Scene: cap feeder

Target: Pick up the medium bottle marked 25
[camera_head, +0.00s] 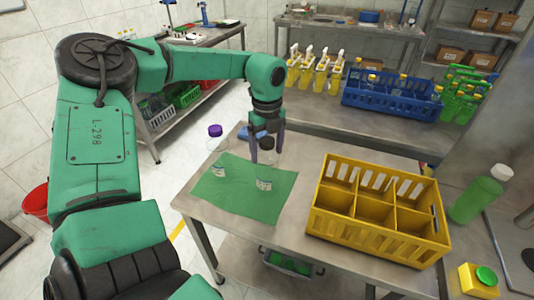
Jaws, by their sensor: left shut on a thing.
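My left gripper (266,152) reaches down from above, its purple fingers closed on a clear bottle (264,183) with a small white label. The bottle is upright over the green mat (238,204); I cannot tell whether its base touches the mat. The marking on its label is too small to read. The fingers hide part of its top. A second clear bottle (218,171) with a purple cap and a white label stands on the mat to the left, apart from the gripper. My right gripper is not in view.
A yellow crate (372,236) with empty compartments stands on the table to the right. A green bottle (478,196) with a white cap and a yellow container (477,281) are at far right. A blue crate (393,97) and yellow bottles (321,76) stand behind.

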